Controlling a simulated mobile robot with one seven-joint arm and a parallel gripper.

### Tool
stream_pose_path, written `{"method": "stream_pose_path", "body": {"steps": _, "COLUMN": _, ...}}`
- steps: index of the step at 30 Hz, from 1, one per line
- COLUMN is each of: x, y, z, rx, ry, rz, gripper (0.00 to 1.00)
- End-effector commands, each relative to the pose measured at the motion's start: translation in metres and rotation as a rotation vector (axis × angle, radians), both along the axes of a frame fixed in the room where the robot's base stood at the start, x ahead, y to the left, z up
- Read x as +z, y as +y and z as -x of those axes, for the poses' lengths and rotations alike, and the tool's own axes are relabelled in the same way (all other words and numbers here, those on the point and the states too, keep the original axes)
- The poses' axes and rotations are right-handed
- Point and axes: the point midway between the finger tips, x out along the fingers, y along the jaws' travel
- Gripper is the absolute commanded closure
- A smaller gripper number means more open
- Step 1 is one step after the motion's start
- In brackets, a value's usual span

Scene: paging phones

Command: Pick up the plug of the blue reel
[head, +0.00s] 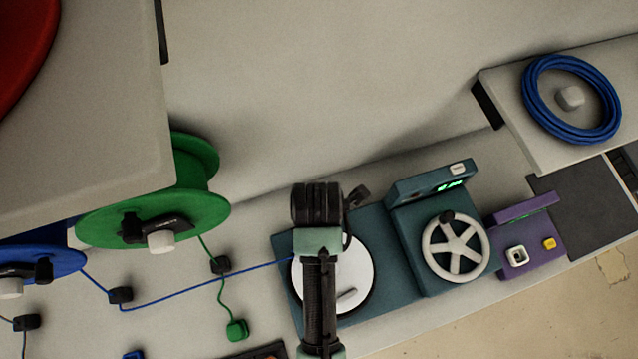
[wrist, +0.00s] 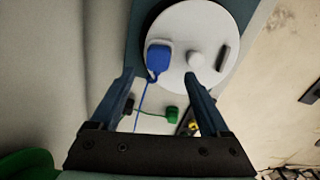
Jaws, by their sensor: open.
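The blue plug (wrist: 158,57) lies on a white round disc (wrist: 205,40) in the wrist view. Its blue cable (wrist: 142,105) runs from it back between my fingers. My gripper (wrist: 160,73) is open and empty, with the plug in line with the gap, just beyond the fingertips; I cannot tell the height between them. In the head view the blue reel (head: 42,262) hangs at the left edge, partly cut off. Its cable (head: 205,292) passes a black clip and reaches the disc (head: 358,280), where my arm hides the plug.
A green reel (head: 180,195) hangs beside the blue one, with its green plug (head: 237,330) on the bench. The disc belongs to a teal machine (head: 405,240) with a spoked handwheel (head: 455,247). A purple box (head: 530,235) stands to its right. A blue cable coil (head: 540,115) lies upper right.

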Motion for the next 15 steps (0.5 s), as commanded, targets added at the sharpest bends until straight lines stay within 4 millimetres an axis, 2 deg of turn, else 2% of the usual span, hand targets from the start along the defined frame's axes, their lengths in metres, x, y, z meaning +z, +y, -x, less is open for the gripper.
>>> {"method": "stream_pose_path", "body": {"steps": 4, "x": -0.009, "y": -0.001, "z": -0.001, "rx": -0.001, "ry": 0.004, "rz": 0.000, "gripper": 0.20}}
{"method": "stream_pose_path", "body": {"steps": 12, "x": -0.043, "y": -0.002, "z": -0.004, "rx": 0.000, "ry": 0.002, "rz": 0.000, "gripper": 0.20}}
{"method": "stream_pose_path", "body": {"steps": 15, "x": -0.050, "y": -0.002, "z": -0.004, "rx": 0.000, "ry": 0.000, "rz": 0.000, "gripper": 0.20}}
